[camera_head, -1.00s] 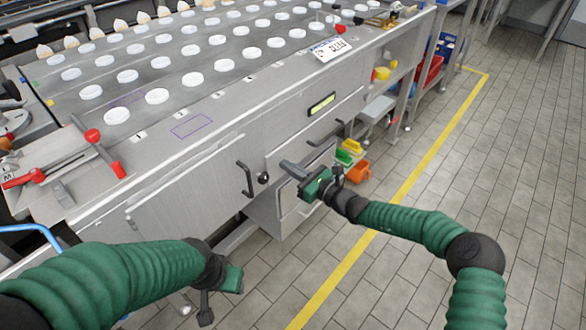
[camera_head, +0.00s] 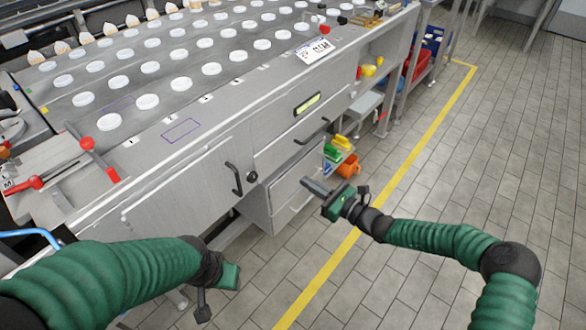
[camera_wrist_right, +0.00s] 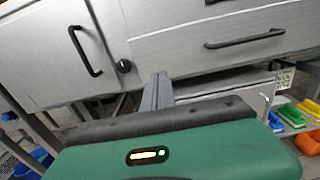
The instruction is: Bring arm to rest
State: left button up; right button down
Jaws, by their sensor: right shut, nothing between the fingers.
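My right arm, in a green ribbed sleeve, reaches in from the lower right of the head view. Its gripper (camera_head: 308,186) is shut and empty, held in front of the metal bench's lower drawers and apart from them. In the right wrist view the closed fingers (camera_wrist_right: 157,88) point toward the bench front, below the drawer and door handles. My left arm comes in from the lower left of the head view. Its gripper (camera_head: 215,295) hangs low beside the bench; its fingers are too unclear to tell whether they are open.
The metal bench (camera_head: 190,185) fills the left, with rows of white discs on top. A black door handle (camera_head: 235,178) and drawer handle (camera_head: 312,132) stick out from its front. Tiled floor (camera_head: 440,160) is free at right.

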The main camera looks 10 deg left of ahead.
jog(key=s+a+f+n+g+h, duration=0.1)
jog(key=s+f+n+g, duration=0.1)
jog(key=s+n+g, duration=0.4)
jog(key=s+a+f+n+g+h, duration=0.1)
jog(key=s+f+n+g, duration=0.2)
jog(key=s, duration=0.6)
jog(key=s+d+f+n+h, duration=0.1)
jog(key=s+d+n+h, duration=0.85)
jog(key=s+d, duration=0.2)
jog(key=s+d+r+n+t+h, duration=0.1)
jog(key=s+d+r+n+h, duration=0.15)
jog(key=d, duration=0.25)
jog(key=s+d+r+n+t+h, duration=0.1)
jog(key=s+d+r+n, duration=0.1)
jog(key=d+r+n, duration=0.3)
pick_arm(q)
jog(key=w+p+v, duration=0.2)
jog(key=p+v, duration=1)
jog(key=w+r+p+v, duration=0.1)
jog(key=w+p+v, duration=0.2)
jog(key=p+v, duration=0.9)
jog(key=shift+a+r, duration=0.3)
jog(key=shift+a, duration=0.05)
pick_arm(e)
notch_tip(320, 180, up, 22)
jog(key=d+m, duration=0.1)
jog(key=shift+d+r, duration=0.15)
jog(key=shift+r, duration=0.05)
